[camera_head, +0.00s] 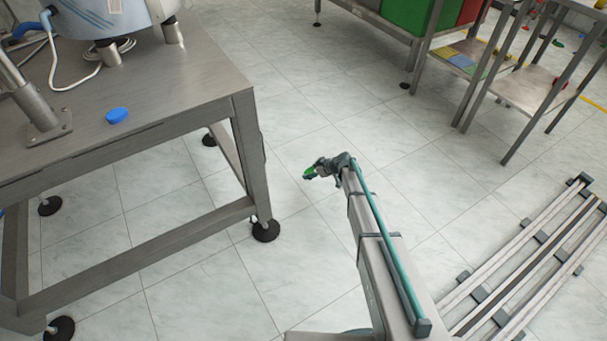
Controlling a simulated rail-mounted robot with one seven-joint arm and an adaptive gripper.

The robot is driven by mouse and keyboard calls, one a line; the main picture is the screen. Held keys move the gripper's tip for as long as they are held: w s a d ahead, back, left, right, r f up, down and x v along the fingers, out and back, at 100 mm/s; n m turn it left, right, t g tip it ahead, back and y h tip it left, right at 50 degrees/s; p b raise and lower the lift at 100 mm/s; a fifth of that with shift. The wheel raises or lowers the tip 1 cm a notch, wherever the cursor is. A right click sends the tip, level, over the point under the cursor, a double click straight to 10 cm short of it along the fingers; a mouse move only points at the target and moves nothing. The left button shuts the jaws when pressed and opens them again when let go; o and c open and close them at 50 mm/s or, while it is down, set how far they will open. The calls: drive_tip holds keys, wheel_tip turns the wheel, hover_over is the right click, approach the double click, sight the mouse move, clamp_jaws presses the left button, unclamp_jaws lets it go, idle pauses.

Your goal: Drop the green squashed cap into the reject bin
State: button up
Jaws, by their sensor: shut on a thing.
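The green cap (308,173) is at the tip of my gripper (312,171), near the middle of the head view. My gripper is shut on it and holds it in the air over open floor, to the right of the steel table. The cap is small here, so its squashed shape is hard to make out. A green bin (406,14) and a red bin (470,10) stand on a frame at the top right, cut off by the picture edge. I cannot tell which one is the reject bin.
The steel table (190,95) at left carries a blue cap (117,115) and the feeder's base (100,15). Steel shelving (535,95) stands at the upper right. Floor rails (530,260) lie at the lower right. Tiled floor between them is clear.

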drive_tip(key=s+d+r+p, duration=0.2)
drive_tip(key=d+r, duration=0.1)
drive_tip(key=d, duration=0.5)
drive_tip(key=shift+s+d+r, duration=0.15)
drive_tip(key=shift+d+r, duration=0.15)
drive_tip(key=shift+r, duration=0.1)
